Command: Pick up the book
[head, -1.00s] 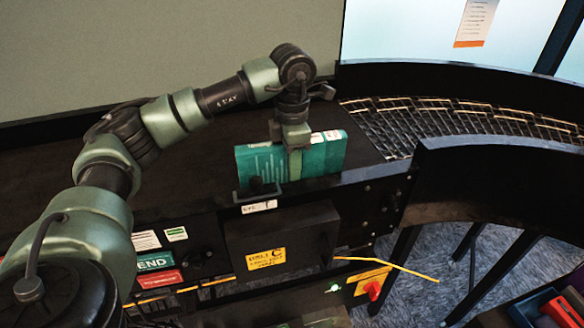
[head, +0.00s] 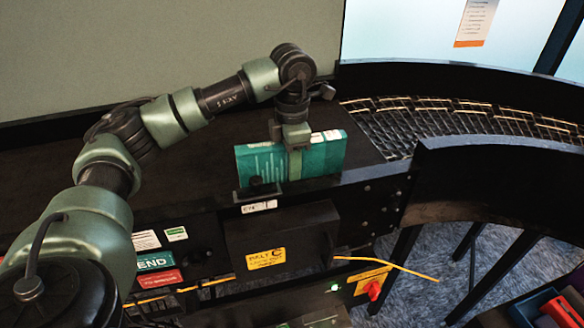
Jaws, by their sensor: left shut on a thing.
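The book (head: 322,158) is teal with a pale top edge. It stands upright on the dark surface of the sorter (head: 215,188), just behind the front rail. My left gripper (head: 294,160) comes down from above and is shut on the book near its middle, with a finger across its front face. The book's lower edge is partly hidden behind the rail, so I cannot tell whether it touches the surface. My right gripper is not in view.
A curved roller track (head: 450,125) with dark side walls runs off to the right. Below the rail are a dark box with a yellow label (head: 267,258), a green SEND label (head: 155,261) and a red knob (head: 373,290). A crate with coloured things (head: 550,306) is at the lower right.

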